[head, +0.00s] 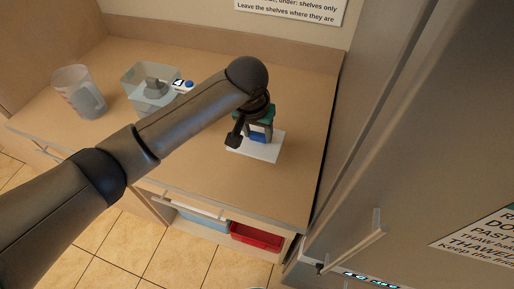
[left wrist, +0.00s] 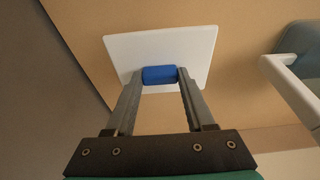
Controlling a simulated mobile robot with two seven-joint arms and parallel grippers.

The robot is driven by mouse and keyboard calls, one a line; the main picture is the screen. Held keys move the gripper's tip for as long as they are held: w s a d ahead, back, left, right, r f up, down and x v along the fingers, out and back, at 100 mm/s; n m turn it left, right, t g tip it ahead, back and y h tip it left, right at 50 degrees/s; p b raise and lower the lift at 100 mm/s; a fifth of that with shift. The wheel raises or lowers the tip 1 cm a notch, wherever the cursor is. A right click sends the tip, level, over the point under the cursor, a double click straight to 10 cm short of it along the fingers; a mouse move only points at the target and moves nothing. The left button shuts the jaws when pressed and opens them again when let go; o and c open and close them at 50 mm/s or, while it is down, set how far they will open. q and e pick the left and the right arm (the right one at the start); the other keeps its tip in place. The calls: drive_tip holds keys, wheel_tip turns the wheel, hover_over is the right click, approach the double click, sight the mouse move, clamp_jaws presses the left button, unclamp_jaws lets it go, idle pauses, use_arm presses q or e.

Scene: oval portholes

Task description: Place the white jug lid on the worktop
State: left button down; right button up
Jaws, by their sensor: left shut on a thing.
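The white lid (head: 265,151) is a flat, four-sided plate with a blue knob (head: 257,137). My left gripper (head: 258,132) is above it, pointing down, with its fingers shut on the blue knob. The left wrist view shows the white plate (left wrist: 190,48) and the knob (left wrist: 160,75) between the two fingertips (left wrist: 161,77). The lid is over the front right part of the worktop (head: 210,160) and looks about level. I cannot tell whether it touches the surface. My right gripper is not in view.
A clear jug (head: 72,92) and a clear container (head: 136,78) with a grey thing inside stand at the left of the worktop. A small white and blue item (head: 183,86) is beside the container. A tall grey cabinet (head: 410,130) borders the right. Bare worktop surrounds the lid.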

sight(257, 146)
use_arm(q)
wheel_tip(257, 146, down, 3)
drive_tip(key=shift+r, duration=0.1)
drive_tip(key=shift+f+b, duration=0.4)
drive_tip(key=shift+f, duration=1.4)
drive_tip(key=shift+f, duration=0.15)
drive_tip(key=shift+c, duration=1.3)
unclamp_jaws()
drive_tip(key=p+v, duration=0.2)
drive_tip(key=v, duration=1)
drive_tip(key=shift+s, duration=0.1)
